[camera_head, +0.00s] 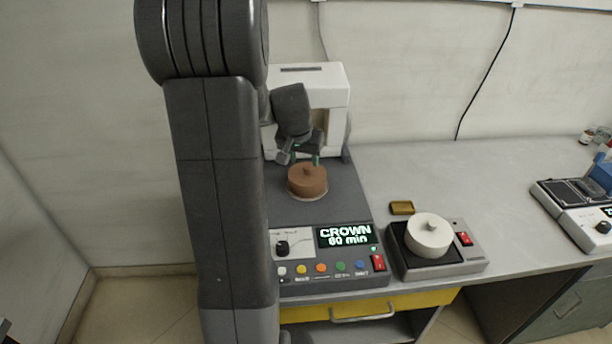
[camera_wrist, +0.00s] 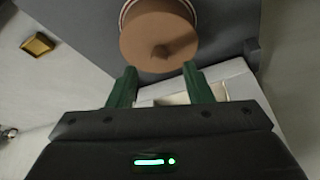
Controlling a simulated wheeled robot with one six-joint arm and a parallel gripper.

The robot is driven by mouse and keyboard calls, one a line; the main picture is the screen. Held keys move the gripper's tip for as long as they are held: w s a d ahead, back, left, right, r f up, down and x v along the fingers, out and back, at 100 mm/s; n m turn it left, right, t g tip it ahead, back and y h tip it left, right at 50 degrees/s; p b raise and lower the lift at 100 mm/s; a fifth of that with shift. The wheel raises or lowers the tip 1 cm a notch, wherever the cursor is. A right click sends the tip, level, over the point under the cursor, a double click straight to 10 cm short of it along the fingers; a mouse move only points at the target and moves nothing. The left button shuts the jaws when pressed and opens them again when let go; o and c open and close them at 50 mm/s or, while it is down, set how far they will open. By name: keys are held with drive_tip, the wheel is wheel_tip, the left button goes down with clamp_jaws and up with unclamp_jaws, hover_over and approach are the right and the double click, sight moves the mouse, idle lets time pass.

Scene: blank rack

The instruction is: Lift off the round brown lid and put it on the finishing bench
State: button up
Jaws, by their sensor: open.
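The round brown lid (camera_head: 307,180) with a small knob on top sits on the grey top of the machine with the CROWN display. A pale rim shows under its edge. In the wrist view the lid (camera_wrist: 158,42) is just beyond the fingertips, with its knob toward them. My gripper (camera_head: 303,160) is open and empty, with its green fingers above and slightly behind the lid. The wrist view shows the two fingers (camera_wrist: 161,73) apart, with nothing between them. I cannot tell which surface is the finishing bench.
A white block-shaped housing (camera_head: 335,95) stands behind the lid. Bare grey bench top (camera_head: 465,180) lies farther right, before another device (camera_head: 575,203).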

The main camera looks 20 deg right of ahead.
sight(307, 167)
drive_tip(key=x, duration=0.4)
drive_tip(key=shift+w+d+r+p, duration=0.15)
drive_tip(key=shift+w+d+p, duration=0.05)
drive_tip(key=shift+p, duration=0.1)
drive_tip(key=shift+w+d+f, duration=0.1)
drive_tip(key=shift+f, duration=0.4)
drive_tip(key=shift+c, duration=0.3)
clamp_jaws()
